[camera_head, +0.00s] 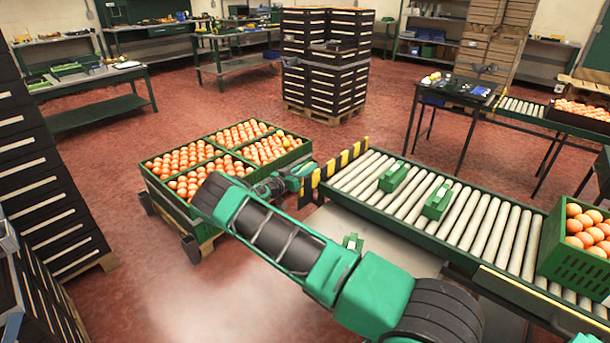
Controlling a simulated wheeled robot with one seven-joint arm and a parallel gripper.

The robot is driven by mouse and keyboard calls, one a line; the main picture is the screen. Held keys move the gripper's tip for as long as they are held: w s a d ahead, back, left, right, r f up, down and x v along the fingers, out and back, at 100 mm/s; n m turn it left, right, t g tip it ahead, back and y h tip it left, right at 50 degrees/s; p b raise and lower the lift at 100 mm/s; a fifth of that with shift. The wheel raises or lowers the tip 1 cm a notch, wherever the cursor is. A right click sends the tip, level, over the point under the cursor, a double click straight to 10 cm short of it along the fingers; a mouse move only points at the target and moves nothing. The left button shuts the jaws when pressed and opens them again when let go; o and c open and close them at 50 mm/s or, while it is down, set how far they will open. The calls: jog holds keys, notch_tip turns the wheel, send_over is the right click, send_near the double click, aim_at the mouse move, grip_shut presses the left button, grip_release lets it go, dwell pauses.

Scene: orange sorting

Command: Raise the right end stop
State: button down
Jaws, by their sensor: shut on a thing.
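The yellow-and-black striped end stop (345,158) stands upright across the left end of the roller conveyor (470,222). My gripper (303,173) is at the near left part of this stop and shut on it. The fingers are small and partly hidden by my wrist, so the exact hold does not show clearly. My green arm reaches there from the lower right of the picture.
A green crate of oranges (572,262) sits on the conveyor's right end. Two green blocks (394,176) lie on the rollers.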

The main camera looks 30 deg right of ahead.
jog(key=shift+d+r, duration=0.1)
jog(key=shift+r, duration=0.2)
jog(key=c, duration=1.7)
grip_release()
jog(key=shift+s+a, duration=0.1)
jog(key=shift+a, duration=0.2)
jog(key=v, duration=1)
jog(key=shift+a, duration=0.15)
